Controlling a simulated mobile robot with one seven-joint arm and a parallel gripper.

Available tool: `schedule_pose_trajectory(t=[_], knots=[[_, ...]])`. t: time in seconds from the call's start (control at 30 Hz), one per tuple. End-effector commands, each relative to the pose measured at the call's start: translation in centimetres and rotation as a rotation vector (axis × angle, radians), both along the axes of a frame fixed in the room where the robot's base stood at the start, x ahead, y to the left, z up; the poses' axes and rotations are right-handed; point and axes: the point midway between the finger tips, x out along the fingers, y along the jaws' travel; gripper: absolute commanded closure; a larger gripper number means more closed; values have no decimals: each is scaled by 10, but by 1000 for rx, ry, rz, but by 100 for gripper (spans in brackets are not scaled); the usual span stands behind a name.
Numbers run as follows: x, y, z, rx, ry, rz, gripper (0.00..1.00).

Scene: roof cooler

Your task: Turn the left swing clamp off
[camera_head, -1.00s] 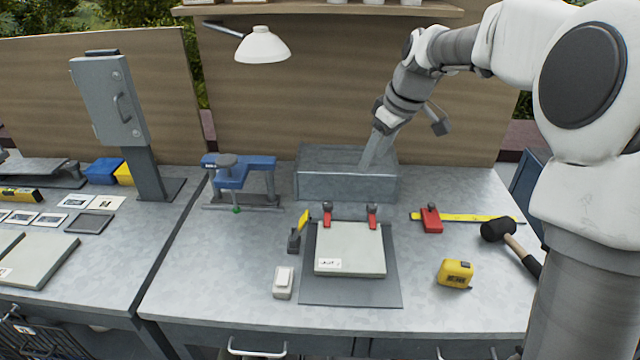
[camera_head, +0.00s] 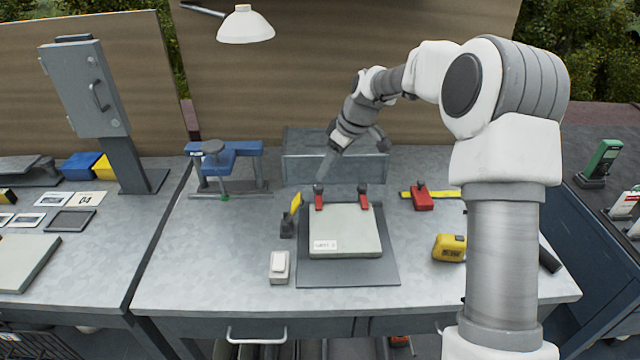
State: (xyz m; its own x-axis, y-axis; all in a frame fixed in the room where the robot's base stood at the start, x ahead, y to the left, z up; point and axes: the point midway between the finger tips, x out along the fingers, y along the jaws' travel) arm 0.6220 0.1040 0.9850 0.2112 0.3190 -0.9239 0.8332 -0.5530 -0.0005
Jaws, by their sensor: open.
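The left swing clamp (camera_head: 319,199) is a small red piece with a dark knob, at the back-left edge of a pale plate (camera_head: 345,235). A matching right swing clamp (camera_head: 363,198) sits at the plate's back-right edge. Both red arms point forward over the plate's edge. My gripper (camera_head: 352,160) is open and empty, its fingers spread wide. It is above and behind the clamps, in front of a grey metal box. One finger points down close to the left clamp's knob in the picture; I cannot tell whether they touch.
A black piece with a yellow handle (camera_head: 296,204) stands left of the plate. A white switch box (camera_head: 279,266) lies in front of it. A red block on a yellow rule (camera_head: 422,198) and a yellow tape measure (camera_head: 449,248) are at right. A blue vise (camera_head: 224,160) stands at left.

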Motion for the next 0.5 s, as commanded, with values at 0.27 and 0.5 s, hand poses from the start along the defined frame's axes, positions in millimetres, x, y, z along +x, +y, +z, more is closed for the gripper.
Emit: schedule_pose_trajectory(t=[0.27, 0.5], knots=[[11, 18, -49, 0, 2, 2, 36], [15, 23, -66, -1, -1, 0, 36]])
